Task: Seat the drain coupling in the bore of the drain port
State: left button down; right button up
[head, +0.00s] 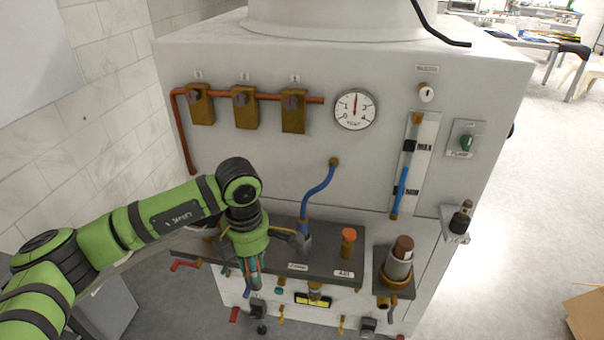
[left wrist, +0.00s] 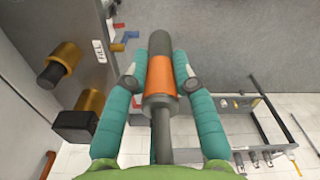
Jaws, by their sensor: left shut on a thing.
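The drain coupling appears to be the grey cylinder with a wide orange band (left wrist: 160,78) in the left wrist view. My left gripper (left wrist: 160,82) is shut on it, a teal finger on each side. In the head view my left gripper (head: 255,283) points down in front of the washer's lower front; what it holds is hard to make out there. Brass fittings with dark parts (left wrist: 68,57) stand left of the coupling in the wrist view, apart from it. I cannot tell which fitting is the drain port, and its bore is not clearly seen. My right gripper is not in view.
The white washer cabinet (head: 270,150) carries copper pipes, a round gauge (head: 355,109) and a blue hose (head: 319,188). A dark shelf (head: 325,262) with an orange-capped fitting (head: 348,240) juts out beside my gripper. A grey cylinder (head: 398,265) stands in a bracket further right.

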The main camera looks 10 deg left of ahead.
pick_arm(q)
jog(key=m, duration=0.2)
jog(key=s+r+m, duration=0.1)
jog(key=m, duration=0.1)
jog(key=s+r+m, duration=0.4)
jog(key=s+m, duration=0.3)
jog(key=m, duration=1.2)
jog(key=shift+a, duration=0.15)
